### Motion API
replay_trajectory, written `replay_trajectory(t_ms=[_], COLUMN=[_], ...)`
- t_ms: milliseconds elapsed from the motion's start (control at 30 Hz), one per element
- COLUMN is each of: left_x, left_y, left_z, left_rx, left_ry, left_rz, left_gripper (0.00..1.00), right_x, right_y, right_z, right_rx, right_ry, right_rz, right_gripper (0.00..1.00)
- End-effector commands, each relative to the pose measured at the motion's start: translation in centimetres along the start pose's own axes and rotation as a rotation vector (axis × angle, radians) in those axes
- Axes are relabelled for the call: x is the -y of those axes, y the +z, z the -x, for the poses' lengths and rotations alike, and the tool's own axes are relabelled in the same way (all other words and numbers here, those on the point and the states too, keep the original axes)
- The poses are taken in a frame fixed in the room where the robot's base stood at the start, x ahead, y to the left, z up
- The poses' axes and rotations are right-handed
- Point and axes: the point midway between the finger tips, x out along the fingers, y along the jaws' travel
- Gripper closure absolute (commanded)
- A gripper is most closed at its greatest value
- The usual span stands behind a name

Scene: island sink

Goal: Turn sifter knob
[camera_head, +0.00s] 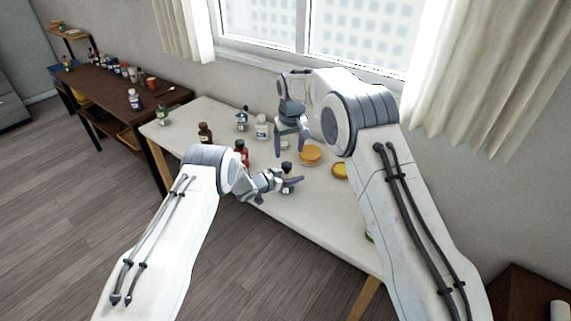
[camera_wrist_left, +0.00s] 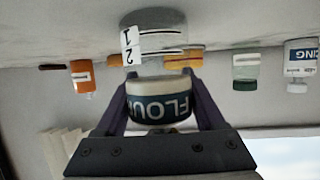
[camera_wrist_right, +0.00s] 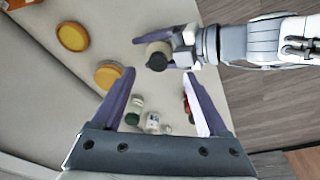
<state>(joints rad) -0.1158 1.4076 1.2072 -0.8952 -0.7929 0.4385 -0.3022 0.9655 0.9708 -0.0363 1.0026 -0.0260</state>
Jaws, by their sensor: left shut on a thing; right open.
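A small round container with a dark blue FLOUR band (camera_wrist_left: 158,106) is between the fingers of my left gripper (camera_wrist_left: 155,84), which is shut on it. It appears upside down in the left wrist view, and I cannot make out a knob on it. In the right wrist view the held container's round top (camera_wrist_right: 158,54) shows beside my left fingers. My right gripper (camera_wrist_right: 159,72) is open and empty; in the head view its fingers (camera_head: 291,148) hang over the table, behind my left gripper (camera_head: 287,184).
Two yellow-topped round things (camera_head: 311,155) (camera_head: 341,171) stand right of my grippers on the white table (camera_head: 330,205). Several bottles, including a brown one (camera_head: 205,132) and a white one (camera_head: 261,127), stand to the left and behind. The window wall bounds the far side.

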Motion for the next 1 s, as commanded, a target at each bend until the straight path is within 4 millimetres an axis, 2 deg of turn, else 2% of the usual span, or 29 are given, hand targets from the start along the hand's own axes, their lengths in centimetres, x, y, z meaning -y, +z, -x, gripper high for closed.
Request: replay_trajectory(t_ms=[100, 700, 900, 1000], left_x=[0.0, 0.0, 0.0, 0.0], left_y=[-0.1, -0.1, -0.1, -0.1], left_z=[0.0, 0.0, 0.0, 0.0], left_rx=[-0.001, -0.001, -0.001, -0.001], left_ry=[0.000, 0.000, 0.000, 0.000], left_rz=[0.000, 0.000, 0.000, 0.000], left_gripper=[0.91, 0.91, 0.91, 0.91], right_x=[0.5, 2.6, 3.1, 3.3], right_y=[0.0, -0.3, -0.5, -0.5], right_z=[0.2, 1.5, 1.9, 2.0], right_rx=[0.001, 0.138, 0.207, 0.229], right_ry=[0.033, 0.180, 0.201, 0.205], right_rz=[0.304, 1.834, 2.194, 2.295], right_gripper=[0.23, 0.23, 0.23, 0.23])
